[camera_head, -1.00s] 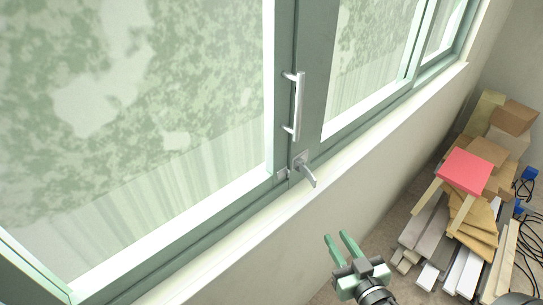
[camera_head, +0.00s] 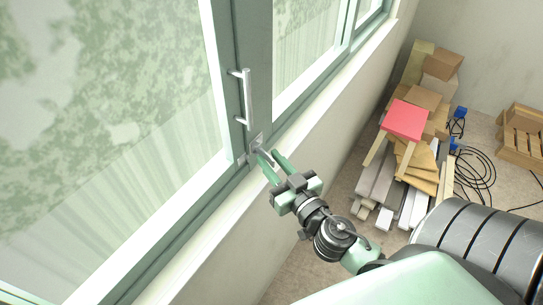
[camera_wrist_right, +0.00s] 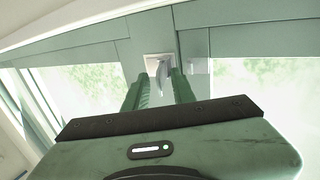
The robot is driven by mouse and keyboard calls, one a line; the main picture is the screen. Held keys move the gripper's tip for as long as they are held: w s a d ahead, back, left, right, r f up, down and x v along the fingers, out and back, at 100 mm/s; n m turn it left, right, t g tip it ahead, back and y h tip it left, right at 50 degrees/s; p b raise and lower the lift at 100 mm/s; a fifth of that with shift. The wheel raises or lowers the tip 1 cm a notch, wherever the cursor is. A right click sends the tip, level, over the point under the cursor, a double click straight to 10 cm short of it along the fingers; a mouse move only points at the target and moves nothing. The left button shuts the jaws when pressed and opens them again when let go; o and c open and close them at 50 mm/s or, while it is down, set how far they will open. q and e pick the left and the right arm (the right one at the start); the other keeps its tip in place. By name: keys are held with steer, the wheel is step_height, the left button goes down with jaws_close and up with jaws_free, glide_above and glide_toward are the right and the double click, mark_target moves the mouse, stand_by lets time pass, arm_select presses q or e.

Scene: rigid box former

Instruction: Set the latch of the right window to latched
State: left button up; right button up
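The latch (camera_head: 257,142) is a small grey metal lever on a square plate, low on the green window frame, just below a pale vertical pull handle (camera_head: 247,97). Its lever slants down and to the right in the head view, partly hidden by my fingers. My right gripper (camera_head: 267,157) is open, its two green fingers at the latch, one on each side of the lever. In the right wrist view, the latch lever (camera_wrist_right: 162,75) shows between the spread fingertips (camera_wrist_right: 160,88). Whether a finger touches it I cannot tell. My left gripper is not in view.
The window sill (camera_head: 330,92) runs along below the frame, close under my right gripper. A pile of planks and boxes with a red-topped stool (camera_head: 405,120) stands on the floor to the right. Black cables (camera_head: 472,168) and a wooden crate (camera_head: 522,135) lie beyond it.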

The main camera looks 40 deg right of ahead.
jaws_close()
steer(key=shift+d+r+n+y+b, duration=0.1)
steer(key=shift+d+n+y+b, duration=0.25)
steer(key=shift+n+y, duration=0.35)
steer(key=w+d+n+g+y+b, duration=0.1)
steer(key=n+g+y+b, duration=0.3)
steer(key=y+b, duration=0.1)
steer(key=w+d+n+g+y+b, duration=0.2)
steer(key=n+g+y+b, duration=0.2)
steer(key=n+y+b, duration=0.1)
steer(key=w+d+n+g+y+b, duration=0.1)
steer(key=n+g+y+b, duration=0.3)
steer(key=y, duration=0.2)
steer(key=shift+w+d+y+b, duration=0.3)
steer(key=shift+w+d+b, duration=0.05)
steer(key=shift+d+b, duration=0.05)
steer(key=n+g, duration=0.1)
steer(key=n+g+b, duration=0.1)
steer(key=shift+w+g+y, duration=0.3)
steer(key=shift+w, duration=0.1)
steer(key=shift+w+n+g+b, duration=0.25)
steer(key=shift+n+g, duration=0.25)
steer(key=shift+g, duration=0.25)
steer(key=shift+w+n+g+b, duration=0.1)
steer(key=shift+w+n+g, duration=0.1)
steer(key=shift+n+g, duration=0.45)
steer(key=shift+g, duration=0.3)
